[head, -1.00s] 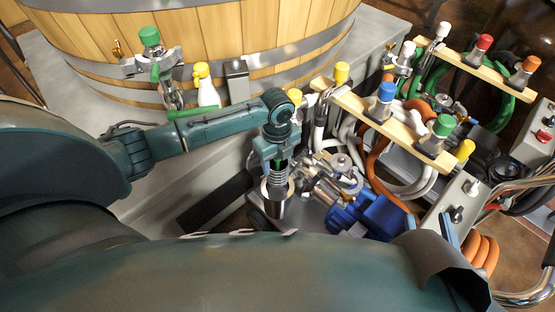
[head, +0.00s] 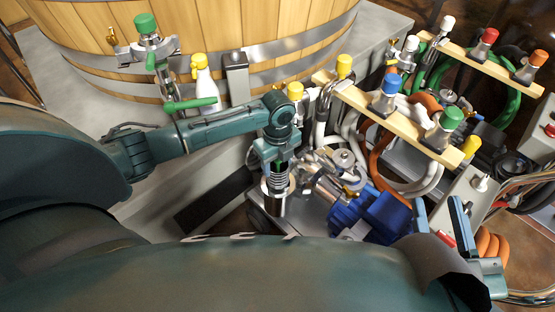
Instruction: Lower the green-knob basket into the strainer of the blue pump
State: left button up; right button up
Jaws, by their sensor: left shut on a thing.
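My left gripper (head: 275,152) points down and is shut on the top of the green-knob basket (head: 277,170). The fingers hide most of its knob. The basket's dark, ribbed body is upright, directly over the mouth of the strainer (head: 277,205). Its lower end is at or inside the rim; I cannot tell how deep it sits. The strainer is a metal cylinder with a copper-coloured rim, left of the blue pump (head: 378,216) and its metal pipework. My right gripper (head: 441,217) shows two separated blue fingers at the lower right, open and apart from the pump.
A wooden rack (head: 400,120) with coloured-cap hose ends stands behind the pump, with orange and white hoses below. A wooden vat (head: 200,35) with a green-capped valve (head: 147,24) and a white spray bottle (head: 205,88) is at the upper left. A grey control box (head: 475,195) stands right.

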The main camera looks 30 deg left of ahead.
dwell(0.3)
pick_arm(q)
jog(key=shift+p, duration=0.45)
jog(key=shift+f, duration=0.15)
jog(key=shift+f+b, duration=0.6)
jog(key=shift+f, duration=1)
